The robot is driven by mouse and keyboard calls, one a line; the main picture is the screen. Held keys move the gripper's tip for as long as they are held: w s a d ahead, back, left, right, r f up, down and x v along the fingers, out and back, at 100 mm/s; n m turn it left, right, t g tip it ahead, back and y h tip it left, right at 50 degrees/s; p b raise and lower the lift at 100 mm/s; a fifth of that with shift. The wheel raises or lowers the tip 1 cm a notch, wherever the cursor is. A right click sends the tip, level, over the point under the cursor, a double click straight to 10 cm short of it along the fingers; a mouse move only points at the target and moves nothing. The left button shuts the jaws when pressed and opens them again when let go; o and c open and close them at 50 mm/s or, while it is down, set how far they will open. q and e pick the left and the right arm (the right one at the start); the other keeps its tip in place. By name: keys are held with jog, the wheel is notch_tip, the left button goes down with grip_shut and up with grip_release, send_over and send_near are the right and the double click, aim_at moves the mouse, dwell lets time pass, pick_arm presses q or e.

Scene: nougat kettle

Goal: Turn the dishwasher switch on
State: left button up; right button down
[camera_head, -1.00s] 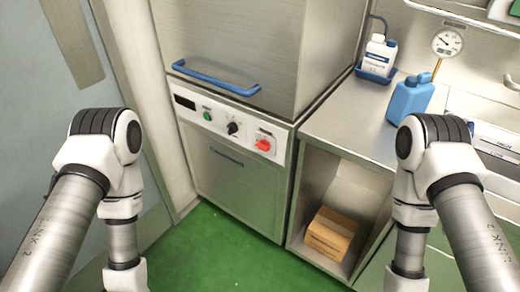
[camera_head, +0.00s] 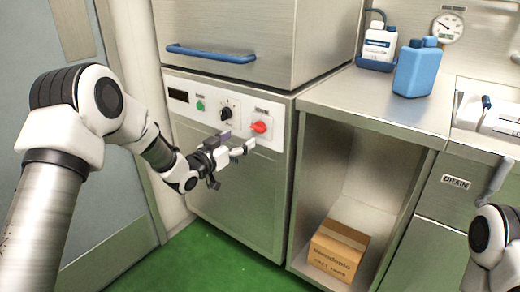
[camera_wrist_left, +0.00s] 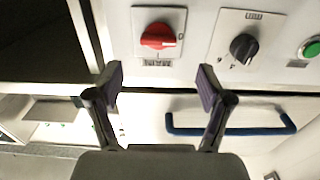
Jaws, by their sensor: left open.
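The dishwasher (camera_head: 245,190) is a steel unit with a white control panel (camera_head: 180,110). On the panel are a red rotary switch (camera_head: 259,127), a black knob (camera_head: 226,114) and a green button (camera_head: 200,105). My left gripper (camera_head: 245,145) is in front of the panel, just below and left of the red switch in the head view. In the left wrist view the gripper (camera_wrist_left: 158,85) is open and empty, with the red switch (camera_wrist_left: 158,37) beyond and above its fingertips, apart from them. The black knob (camera_wrist_left: 243,47) is to the right there.
A blue handle (camera_head: 212,54) crosses the hood above the panel. A steel counter (camera_head: 350,98) at the right holds a blue jug (camera_head: 415,68) and a white bottle (camera_head: 378,45). A cardboard box (camera_head: 338,250) sits in the open bay below. Green floor is clear in front.

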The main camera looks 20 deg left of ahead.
aim_at(255, 129)
pick_arm(q)
jog(key=b+x, duration=0.1)
jog(key=x, duration=0.6)
jog(key=shift+d+r, duration=0.1)
jog(key=c, duration=1.2)
